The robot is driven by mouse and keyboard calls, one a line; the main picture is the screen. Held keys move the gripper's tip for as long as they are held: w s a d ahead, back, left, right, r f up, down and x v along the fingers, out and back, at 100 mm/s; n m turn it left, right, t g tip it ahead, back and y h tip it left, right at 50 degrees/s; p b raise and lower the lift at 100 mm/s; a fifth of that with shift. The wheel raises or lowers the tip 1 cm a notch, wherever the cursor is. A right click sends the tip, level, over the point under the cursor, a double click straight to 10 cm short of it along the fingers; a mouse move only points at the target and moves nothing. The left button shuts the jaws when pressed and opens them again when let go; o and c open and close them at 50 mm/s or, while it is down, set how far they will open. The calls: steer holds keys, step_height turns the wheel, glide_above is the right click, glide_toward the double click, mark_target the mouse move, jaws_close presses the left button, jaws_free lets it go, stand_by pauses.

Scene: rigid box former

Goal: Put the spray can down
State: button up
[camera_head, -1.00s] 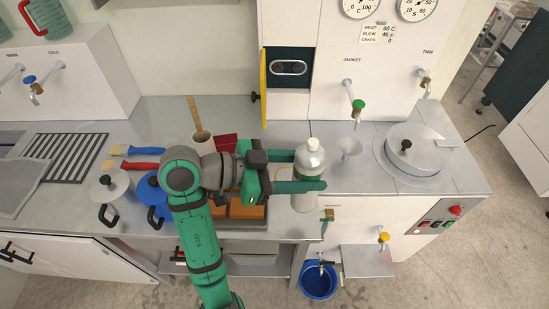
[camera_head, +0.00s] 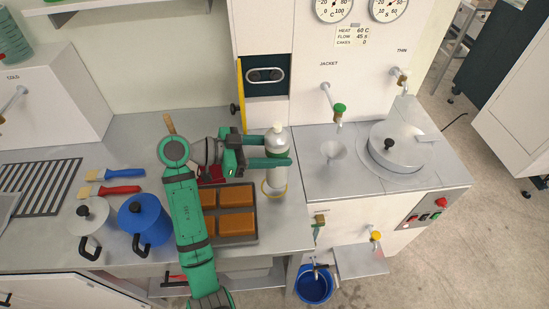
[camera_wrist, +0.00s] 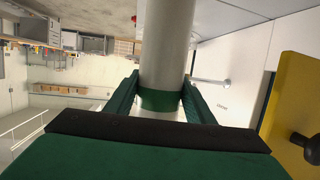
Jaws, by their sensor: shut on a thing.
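The spray can (camera_head: 277,141) is a pale upright cylinder with a white top and a green band. My gripper (camera_head: 279,161) is shut on it, with one green finger on each side. In the wrist view the can (camera_wrist: 166,50) stands between both fingers (camera_wrist: 160,98). A thin yellow ring (camera_head: 274,195) shows on the counter (camera_head: 294,222) at the can's lower end. I cannot tell whether the can's base touches the counter or is slightly above it.
A tray (camera_head: 257,238) of orange-brown blocks lies just left of the can. A blue lidded pot (camera_head: 147,222) and a grey pot (camera_head: 92,222) stand further left. A yellow-edged door (camera_head: 241,95) stands open behind.

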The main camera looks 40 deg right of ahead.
steer(key=shift+w+d+f, duration=0.1)
steer(key=shift+w+f, duration=0.15)
steer(key=shift+f, duration=0.6)
steer(key=shift+w+d+f, duration=0.15)
steer(key=shift+w+f, duration=0.05)
steer(key=shift+f, duration=0.6)
steer(key=shift+w+d+f, duration=0.1)
steer(key=shift+w+f, duration=0.15)
steer(key=shift+f, duration=0.7)
steer(key=o, duration=1.5)
steer(key=shift+c, duration=0.2)
steer(key=shift+a, duration=0.15)
steer(key=v, duration=0.7)
steer(key=shift+r, duration=0.25)
steer(key=shift+w+a, duration=0.1)
steer(key=shift+a, duration=0.05)
